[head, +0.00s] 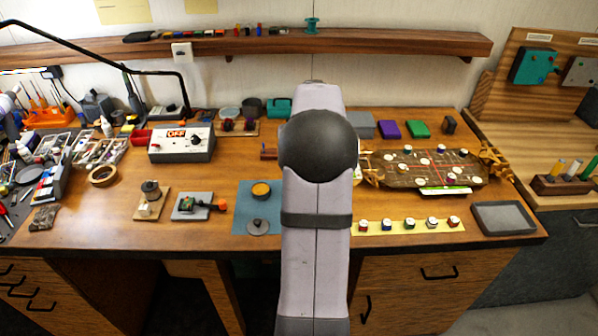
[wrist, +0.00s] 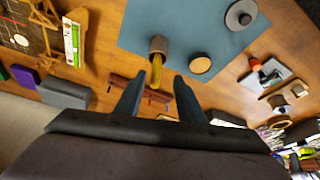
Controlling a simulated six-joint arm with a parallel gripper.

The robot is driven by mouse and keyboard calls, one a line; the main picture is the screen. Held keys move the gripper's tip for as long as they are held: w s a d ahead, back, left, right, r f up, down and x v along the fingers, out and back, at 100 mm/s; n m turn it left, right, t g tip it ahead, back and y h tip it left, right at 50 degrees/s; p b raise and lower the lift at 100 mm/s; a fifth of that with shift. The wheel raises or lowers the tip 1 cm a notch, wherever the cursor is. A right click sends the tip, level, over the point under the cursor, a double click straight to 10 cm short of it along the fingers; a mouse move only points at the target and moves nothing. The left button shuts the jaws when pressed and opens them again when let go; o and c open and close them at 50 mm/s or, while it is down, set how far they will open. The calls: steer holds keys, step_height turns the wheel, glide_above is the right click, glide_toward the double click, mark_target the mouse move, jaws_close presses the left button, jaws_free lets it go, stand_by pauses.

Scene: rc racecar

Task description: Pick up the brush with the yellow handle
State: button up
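In the wrist view a yellow handle (wrist: 156,70) sticks out of a brown-grey cylinder (wrist: 158,45) at the edge of the blue mat (wrist: 130,38). I cannot tell whether the cylinder is a cup around the brush or part of it. My gripper (wrist: 159,80) is open, with its two dark fingers apart. The lower end of the handle shows between the fingertips in the picture; I see no contact. In the head view my arm hides the brush and my gripper. The blue mat (head: 241,222) shows there left of my arm.
On the mat are an orange-topped round tin (head: 261,190) and a grey disc (head: 257,227). A small wooden rack (wrist: 138,92) stands close behind the fingers in the wrist view. A brown board (head: 425,168) and yellow strip with several knobs (head: 408,225) lie right of my arm.

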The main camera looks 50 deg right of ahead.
steer(key=shift+d+p+x, duration=0.2)
steer(key=shift+p+x, duration=0.5)
steer(key=shift+x, duration=0.6)
steer(key=shift+d+p+x, duration=0.2)
steer(key=shift+p+x, duration=0.45)
steer(key=shift+x, duration=0.7)
steer(key=shift+s+r, duration=0.1)
jaws_close()
